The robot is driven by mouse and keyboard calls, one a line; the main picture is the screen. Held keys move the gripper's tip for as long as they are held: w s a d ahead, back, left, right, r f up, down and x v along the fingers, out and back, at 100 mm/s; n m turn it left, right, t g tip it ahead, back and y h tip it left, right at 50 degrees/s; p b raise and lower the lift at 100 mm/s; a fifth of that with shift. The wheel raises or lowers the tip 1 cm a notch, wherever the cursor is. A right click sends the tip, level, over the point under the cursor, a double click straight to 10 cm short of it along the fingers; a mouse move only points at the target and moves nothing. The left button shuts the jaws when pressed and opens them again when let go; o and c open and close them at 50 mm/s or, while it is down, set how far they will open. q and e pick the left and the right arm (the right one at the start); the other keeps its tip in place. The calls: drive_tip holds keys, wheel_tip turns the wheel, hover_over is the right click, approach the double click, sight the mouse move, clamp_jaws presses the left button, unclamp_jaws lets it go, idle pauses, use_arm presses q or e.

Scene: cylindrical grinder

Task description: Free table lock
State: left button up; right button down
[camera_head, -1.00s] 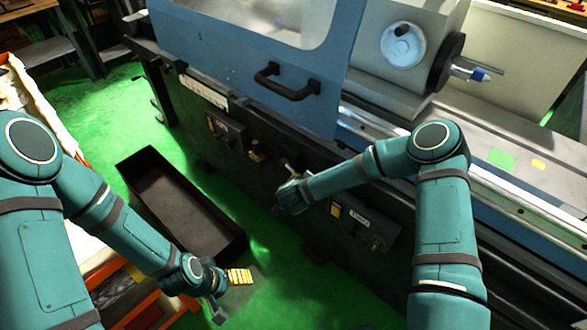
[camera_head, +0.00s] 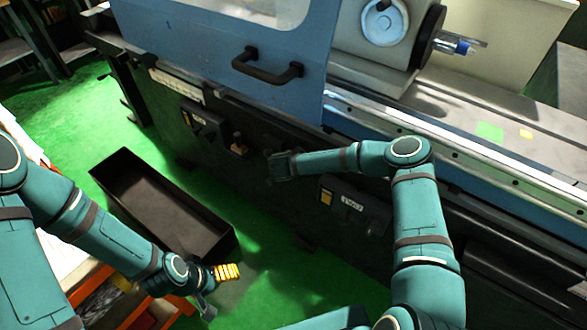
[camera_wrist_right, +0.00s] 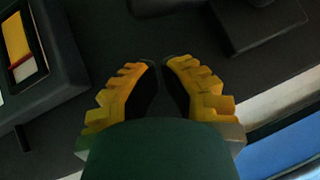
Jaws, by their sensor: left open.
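The grinder's dark front (camera_head: 300,150) carries several control panels and small fittings. I cannot tell which part is the table lock. A small fitting with a brownish knob (camera_head: 238,146) sits left of my right gripper (camera_head: 274,166), which is at the machine front, its fingers hidden in the head view. In the right wrist view its yellow ridged fingers (camera_wrist_right: 160,68) have their tips close together with a narrow dark gap. Anything between them is not clear. My left gripper (camera_head: 217,289) is open and empty, low over the floor by the black bin.
A black open bin (camera_head: 160,205) stands on the green floor (camera_head: 270,265) before the machine. A blue door with a black handle (camera_head: 267,68) is above.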

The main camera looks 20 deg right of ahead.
drive_tip(key=shift+w+a+f+b, duration=0.15)
drive_tip(key=shift+f, duration=0.45)
drive_tip(key=shift+w+a+f+b, duration=0.15)
drive_tip(key=shift+f, duration=0.4)
drive_tip(key=shift+w+a+f+b, duration=0.15)
drive_tip(key=shift+f, duration=0.45)
use_arm(q)
drive_tip(key=shift+w+f, duration=0.15)
drive_tip(key=shift+f, duration=0.45)
